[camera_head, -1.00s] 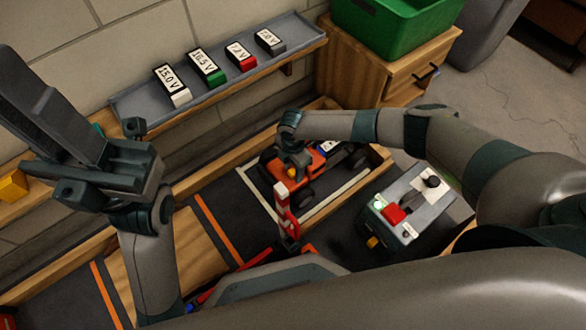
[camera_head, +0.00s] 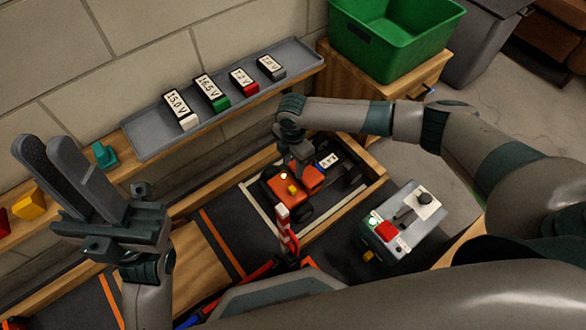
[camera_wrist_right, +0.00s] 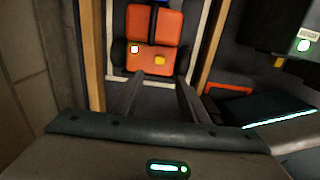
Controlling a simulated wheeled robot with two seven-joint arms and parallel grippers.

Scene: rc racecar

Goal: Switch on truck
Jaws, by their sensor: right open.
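The orange truck (camera_head: 307,181) stands in a white-outlined bay of the wooden-edged bench. A bright whitish-green square (camera_wrist_right: 134,48) and a yellow square (camera_wrist_right: 159,60) show on its orange top in the right wrist view. A labelled block with a blue end (camera_head: 327,161) sits on the truck. My right gripper (camera_wrist_right: 157,92) is open and empty, its fingers pointing at the truck's end with the two squares. In the head view its fingertips are hidden by the wrist. My left gripper (camera_head: 46,140) is raised at the left, away from the truck; its finger gap is unclear.
A grey controller box (camera_head: 405,228) with a red button and lit green spot stands right of the truck. A red-and-white post (camera_head: 285,230) stands close in front. Several voltage-labelled blocks lie on a grey shelf tray (camera_head: 147,142). A green bin (camera_head: 392,40) is behind right.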

